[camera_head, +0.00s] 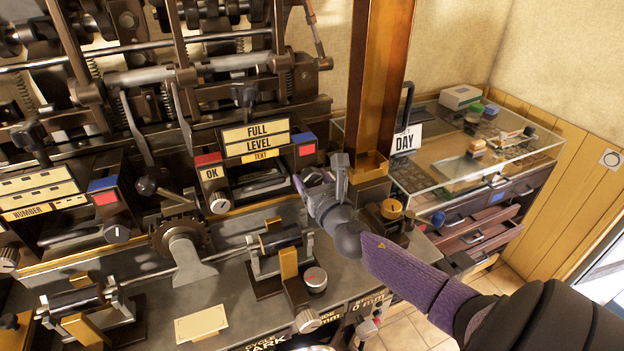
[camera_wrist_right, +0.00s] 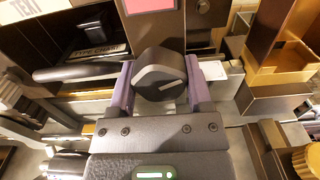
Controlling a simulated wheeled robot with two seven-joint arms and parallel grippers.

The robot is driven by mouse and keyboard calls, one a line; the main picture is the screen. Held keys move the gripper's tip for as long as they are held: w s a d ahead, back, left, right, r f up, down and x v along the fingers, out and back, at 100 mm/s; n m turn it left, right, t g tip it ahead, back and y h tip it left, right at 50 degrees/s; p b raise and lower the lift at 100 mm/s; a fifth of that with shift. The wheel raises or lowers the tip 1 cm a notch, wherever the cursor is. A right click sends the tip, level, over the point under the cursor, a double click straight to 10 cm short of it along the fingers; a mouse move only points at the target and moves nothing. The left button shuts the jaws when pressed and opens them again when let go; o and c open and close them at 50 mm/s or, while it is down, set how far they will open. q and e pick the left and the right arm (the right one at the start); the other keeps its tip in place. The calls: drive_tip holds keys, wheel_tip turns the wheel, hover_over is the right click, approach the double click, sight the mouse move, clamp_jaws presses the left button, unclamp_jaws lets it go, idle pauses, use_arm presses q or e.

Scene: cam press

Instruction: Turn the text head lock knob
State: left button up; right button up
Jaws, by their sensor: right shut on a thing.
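The text head (camera_head: 258,150) stands at the back centre of the press, with plates reading FULL, LEVEL and TEXT. At its right end is a panel with blue and red squares (camera_head: 305,144). My right gripper (camera_head: 314,180) is just below that panel. In the right wrist view a dark rounded knob with a light line (camera_wrist_right: 160,78) sits between my purple fingers, and the right gripper (camera_wrist_right: 157,85) is shut on it. In the head view the gripper hides most of this knob. My left gripper is not in view.
A brass-coloured column (camera_head: 381,85) rises close right of my right gripper. A knob (camera_head: 219,202) sits under the OK panel. The number head (camera_head: 40,190) is at left, and a roller fixture (camera_head: 279,240) stands in front. A glass-topped cabinet (camera_head: 450,150) is at right.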

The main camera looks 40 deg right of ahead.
drive_tip(key=shift+m, duration=0.3)
drive_tip(key=m, duration=0.5)
drive_tip(key=shift+m, duration=0.3)
drive_tip(key=m, duration=0.6)
drive_tip(key=shift+a, duration=0.1)
drive_tip(key=m+p, duration=0.1)
drive_tip(key=m, duration=0.5)
drive_tip(key=shift+r+m+p, duration=0.15)
drive_tip(key=shift+m+p, duration=0.2)
drive_tip(key=shift+m, duration=0.05)
drive_tip(key=m+p, duration=0.1)
drive_tip(key=m, duration=0.4)
drive_tip(key=shift+m, duration=0.3)
drive_tip(key=o, duration=1.3)
